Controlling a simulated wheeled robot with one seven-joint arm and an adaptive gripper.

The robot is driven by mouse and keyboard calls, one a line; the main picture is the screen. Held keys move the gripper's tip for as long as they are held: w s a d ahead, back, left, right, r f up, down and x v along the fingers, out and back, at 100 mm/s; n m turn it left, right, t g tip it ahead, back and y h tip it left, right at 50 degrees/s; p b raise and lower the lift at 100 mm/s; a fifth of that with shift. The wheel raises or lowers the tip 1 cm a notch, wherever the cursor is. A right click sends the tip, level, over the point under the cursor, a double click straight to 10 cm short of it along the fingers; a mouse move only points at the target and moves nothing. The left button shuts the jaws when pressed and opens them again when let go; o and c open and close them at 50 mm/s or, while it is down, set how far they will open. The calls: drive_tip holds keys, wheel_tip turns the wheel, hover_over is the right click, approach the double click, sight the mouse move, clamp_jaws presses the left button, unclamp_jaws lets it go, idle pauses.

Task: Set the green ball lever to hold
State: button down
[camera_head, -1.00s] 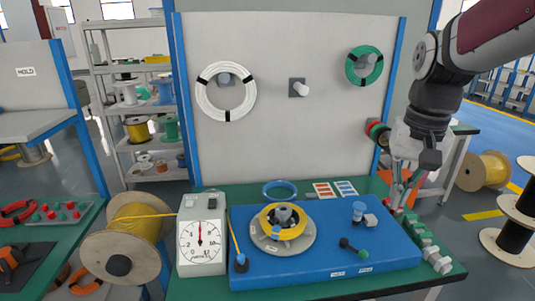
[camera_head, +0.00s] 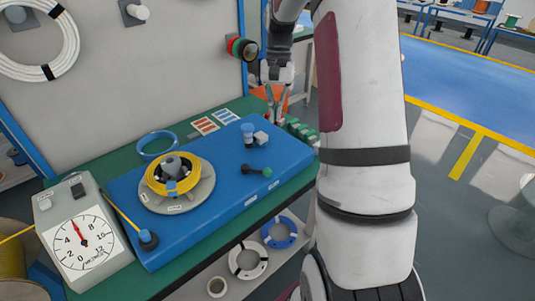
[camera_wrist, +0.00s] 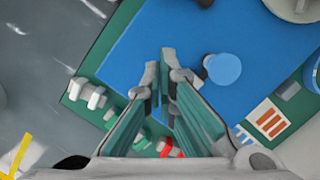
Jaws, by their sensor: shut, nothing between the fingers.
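The lever with the green ball (camera_head: 267,172) lies on top of the blue base (camera_head: 222,172). Its dark end is to the left and the green ball to the right. Two small white labels (camera_head: 250,201) sit along the base's front edge near it; their words are too small to read. My gripper (camera_head: 274,108) is shut and empty, near the base's far right corner and apart from the lever. In the wrist view my gripper (camera_wrist: 158,65) points over the blue base, beside the round blue knob (camera_wrist: 222,69). The green ball does not show there.
The blue knob (camera_head: 248,130) stands behind the lever. A yellow cable coil (camera_head: 172,175) sits on a grey disc to the left, with a dial gauge (camera_head: 82,241) beyond it. Several green and grey fittings (camera_head: 301,130) line the table's right edge. A panel stands behind.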

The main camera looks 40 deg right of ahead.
drive_tip(key=x, duration=1)
drive_tip(key=shift+s+a+f, duration=0.25)
drive_tip(key=shift+s+a, duration=0.8)
drive_tip(key=shift+a, duration=0.15)
drive_tip(key=shift+s+a+f, duration=0.1)
drive_tip(key=shift+s+a, duration=0.15)
drive_tip(key=shift+a, duration=0.05)
